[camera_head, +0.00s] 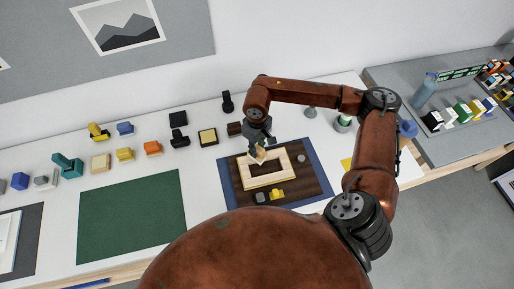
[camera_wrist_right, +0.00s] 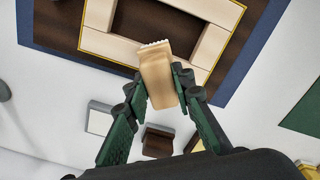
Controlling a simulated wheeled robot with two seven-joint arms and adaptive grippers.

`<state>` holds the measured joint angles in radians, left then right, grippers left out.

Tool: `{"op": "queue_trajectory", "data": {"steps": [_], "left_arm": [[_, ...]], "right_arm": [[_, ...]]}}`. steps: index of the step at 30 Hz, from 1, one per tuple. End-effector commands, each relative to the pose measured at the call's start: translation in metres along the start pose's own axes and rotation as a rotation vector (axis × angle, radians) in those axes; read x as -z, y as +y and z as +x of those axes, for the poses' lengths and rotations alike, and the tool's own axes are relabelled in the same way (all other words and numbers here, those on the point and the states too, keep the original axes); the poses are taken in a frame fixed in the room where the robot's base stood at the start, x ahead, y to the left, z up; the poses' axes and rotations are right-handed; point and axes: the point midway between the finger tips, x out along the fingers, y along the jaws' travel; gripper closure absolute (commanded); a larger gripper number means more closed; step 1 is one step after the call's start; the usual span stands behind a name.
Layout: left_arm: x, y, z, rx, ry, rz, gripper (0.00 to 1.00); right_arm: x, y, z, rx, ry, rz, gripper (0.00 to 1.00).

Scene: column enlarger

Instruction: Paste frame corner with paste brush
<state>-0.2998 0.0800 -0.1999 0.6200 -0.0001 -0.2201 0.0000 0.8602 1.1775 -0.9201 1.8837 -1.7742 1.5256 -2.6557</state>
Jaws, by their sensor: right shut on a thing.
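The pale wooden frame (camera_head: 284,173) lies on a dark brown board over a blue mat. Part of it shows at the top of the right wrist view (camera_wrist_right: 104,46). My right gripper (camera_head: 263,142) is above the frame's far-left part in the head view. It is shut on the paste brush (camera_wrist_right: 158,80), a tan block with a white bristle edge. In the right wrist view, the bristles overlap the near bar of the frame; I cannot tell whether they touch it. The brush also shows small in the head view (camera_head: 259,155). My left gripper is not in view.
A yellow piece (camera_head: 277,194) and a grey piece (camera_head: 260,197) sit on the board's front part. A green mat (camera_head: 130,217) lies left. Several small coloured blocks stand behind it. A green-topped jar (camera_head: 343,123) stands at the right back.

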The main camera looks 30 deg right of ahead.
Motion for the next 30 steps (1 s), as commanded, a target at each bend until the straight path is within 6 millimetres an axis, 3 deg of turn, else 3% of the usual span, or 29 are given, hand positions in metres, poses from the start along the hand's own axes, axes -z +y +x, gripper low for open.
{"op": "queue_trajectory", "data": {"steps": [7,22,30], "left_arm": [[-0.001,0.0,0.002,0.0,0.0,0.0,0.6],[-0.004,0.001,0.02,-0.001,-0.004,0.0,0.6],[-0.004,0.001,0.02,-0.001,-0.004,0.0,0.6]], "right_arm": [[0.002,-0.003,0.001,0.001,0.001,-0.001,1.0],[0.026,-0.036,0.002,0.001,0.001,-0.001,1.0],[0.028,-0.039,0.001,0.0,0.0,0.001,1.0]]}}
